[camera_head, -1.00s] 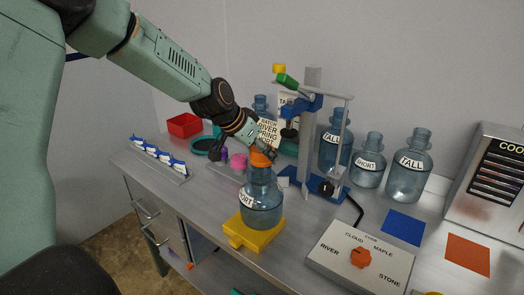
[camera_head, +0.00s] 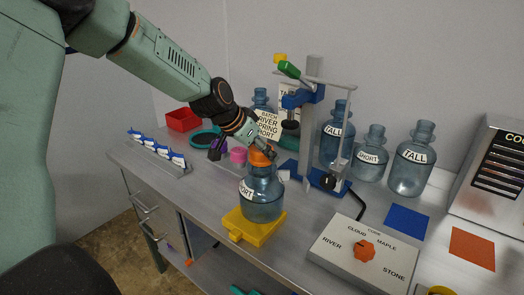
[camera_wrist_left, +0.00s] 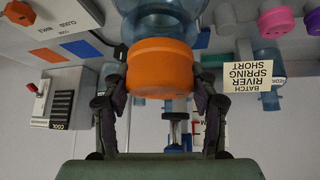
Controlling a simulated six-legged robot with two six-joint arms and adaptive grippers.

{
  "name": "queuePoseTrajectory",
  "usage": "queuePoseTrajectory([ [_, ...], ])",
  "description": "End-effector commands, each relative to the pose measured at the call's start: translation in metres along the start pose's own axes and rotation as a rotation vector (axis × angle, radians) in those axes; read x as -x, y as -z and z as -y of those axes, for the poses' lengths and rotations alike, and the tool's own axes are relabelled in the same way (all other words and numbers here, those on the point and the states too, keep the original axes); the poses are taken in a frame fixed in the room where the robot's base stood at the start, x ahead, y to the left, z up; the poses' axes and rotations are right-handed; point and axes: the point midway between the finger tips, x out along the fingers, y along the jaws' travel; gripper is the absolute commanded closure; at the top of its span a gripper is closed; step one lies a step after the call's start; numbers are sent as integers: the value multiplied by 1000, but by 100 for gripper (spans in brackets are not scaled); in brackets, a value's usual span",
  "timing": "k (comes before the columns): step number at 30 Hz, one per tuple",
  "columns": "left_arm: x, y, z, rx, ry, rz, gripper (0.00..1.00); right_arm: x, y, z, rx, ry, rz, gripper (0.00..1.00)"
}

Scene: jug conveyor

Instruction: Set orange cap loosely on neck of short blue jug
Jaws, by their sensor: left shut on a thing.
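The short blue jug (camera_head: 262,206) stands upright on the yellow stand (camera_head: 241,231), its label partly reading SHORT. My left gripper (camera_head: 262,149) is above it, shut on the orange cap (camera_head: 260,159). The cap sits right at the top of the jug's neck and looks roughly level. In the left wrist view, the fingers (camera_wrist_left: 161,88) hold the cap (camera_wrist_left: 160,66) from both sides, with the blue jug (camera_wrist_left: 158,22) directly beyond it. The cap hides the neck rim, so I cannot tell how far it sits over it. My right gripper is not in view.
A blue press frame (camera_head: 307,130) stands behind the jug. Tall and short jugs (camera_head: 411,172) line the back right. A grey selector box with an orange knob (camera_head: 364,251) lies at front right. A batch sign (camera_head: 267,125) stands behind the gripper. A rack of blue-white pieces (camera_head: 158,152) is left.

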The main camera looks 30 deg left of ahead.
Motion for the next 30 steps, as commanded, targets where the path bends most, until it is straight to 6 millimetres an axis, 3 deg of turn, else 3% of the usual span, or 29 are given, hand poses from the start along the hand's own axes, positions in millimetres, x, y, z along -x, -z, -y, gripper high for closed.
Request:
queuePoseTrajectory([
  [4,0,0,0,0,0,0,55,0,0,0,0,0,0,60],
  [5,0,0,0,0,0,0,39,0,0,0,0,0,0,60],
  [13,0,0,0,0,0,0,16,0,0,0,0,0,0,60],
  [20,0,0,0,0,0,0,15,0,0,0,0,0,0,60],
  [26,0,0,0,0,0,0,0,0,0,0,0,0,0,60],
  [30,0,0,0,0,0,0,0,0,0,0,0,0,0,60],
])
